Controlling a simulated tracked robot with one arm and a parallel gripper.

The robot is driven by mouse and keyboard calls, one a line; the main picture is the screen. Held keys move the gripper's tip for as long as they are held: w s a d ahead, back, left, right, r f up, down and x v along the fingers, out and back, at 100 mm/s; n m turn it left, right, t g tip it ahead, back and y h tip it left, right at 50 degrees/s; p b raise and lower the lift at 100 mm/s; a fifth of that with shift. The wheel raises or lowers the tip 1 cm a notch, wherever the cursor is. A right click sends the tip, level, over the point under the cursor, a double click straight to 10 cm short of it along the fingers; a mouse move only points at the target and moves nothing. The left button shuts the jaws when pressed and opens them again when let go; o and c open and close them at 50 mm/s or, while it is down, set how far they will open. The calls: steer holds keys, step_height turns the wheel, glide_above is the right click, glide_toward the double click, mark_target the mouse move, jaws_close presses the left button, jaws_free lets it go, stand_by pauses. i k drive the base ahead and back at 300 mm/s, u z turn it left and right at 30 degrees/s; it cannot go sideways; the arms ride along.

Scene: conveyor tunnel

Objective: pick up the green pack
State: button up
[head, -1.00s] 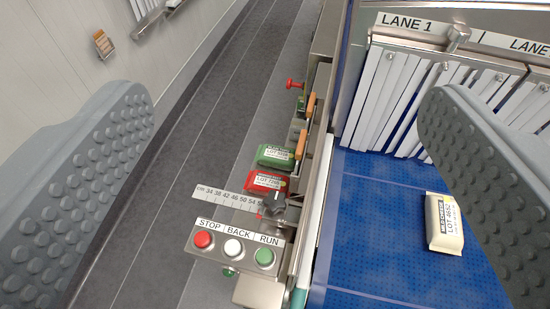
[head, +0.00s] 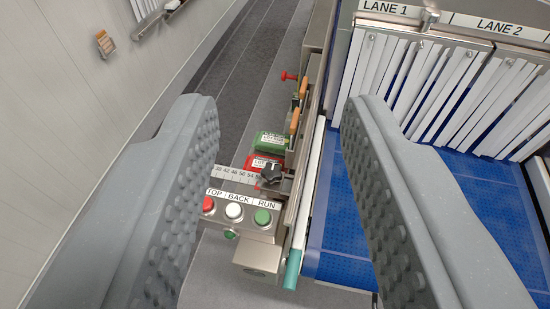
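The green pack (head: 271,141) lies at the left side of the conveyor, beyond a red pack (head: 262,161) that sits right in front of it. Its white label shows, and its right end is close to the metal side frame. My gripper (head: 283,130) is open, with one grey studded finger at left and one at right. Nothing is between the fingers close up; the green pack shows in the gap, farther off and lower. The red pack is partly hidden by a black knob.
A button panel (head: 234,214) with STOP, BACK and RUN stands in front of the packs. A black knob (head: 271,175), a ruler strip (head: 233,174) and orange handles (head: 295,120) are near them. The blue belt (head: 340,215) runs at right under white strip curtains (head: 400,85).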

mark_target(272, 143)
steer(key=k, duration=1)
steer(key=u, duration=0.55)
steer(key=i, duration=0.85)
steer(key=u, duration=0.55)
steer(key=i, duration=1.6)
steer(key=z, duration=0.75)
steer(key=i, duration=0.5)
steer(key=z, duration=0.35)
